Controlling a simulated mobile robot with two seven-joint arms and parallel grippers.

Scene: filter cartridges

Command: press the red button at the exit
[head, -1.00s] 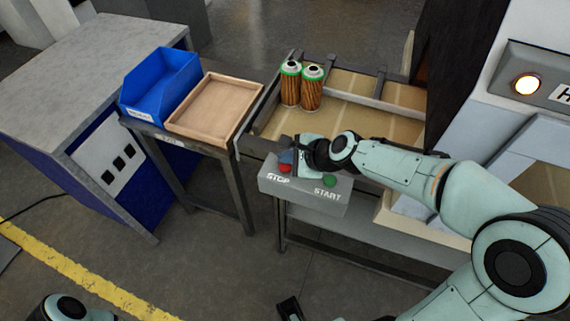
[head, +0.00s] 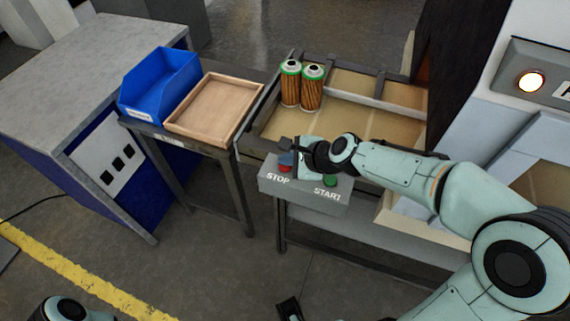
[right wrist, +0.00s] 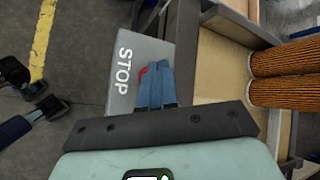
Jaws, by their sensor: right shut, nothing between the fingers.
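The red button (head: 284,169) is on the grey control box (head: 305,196), above the word STOP. A green button (head: 330,181) is above START. My right gripper (head: 286,159) is shut and empty, its blue fingertips at the red button and partly covering it. In the right wrist view the fingers (right wrist: 155,84) lie over the box beside STOP, with only a red sliver of the button (right wrist: 143,72) showing. Whether the tips touch or press it cannot be told. My left gripper (head: 288,308) shows only in part at the bottom edge; its jaw state is unclear.
Two filter cartridges (head: 301,88) stand on the conveyor (head: 360,117) behind the box. A wooden tray (head: 217,106) and blue bin (head: 160,88) are on a stand to the left. A lit lamp (head: 530,82) is on the machine at right.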

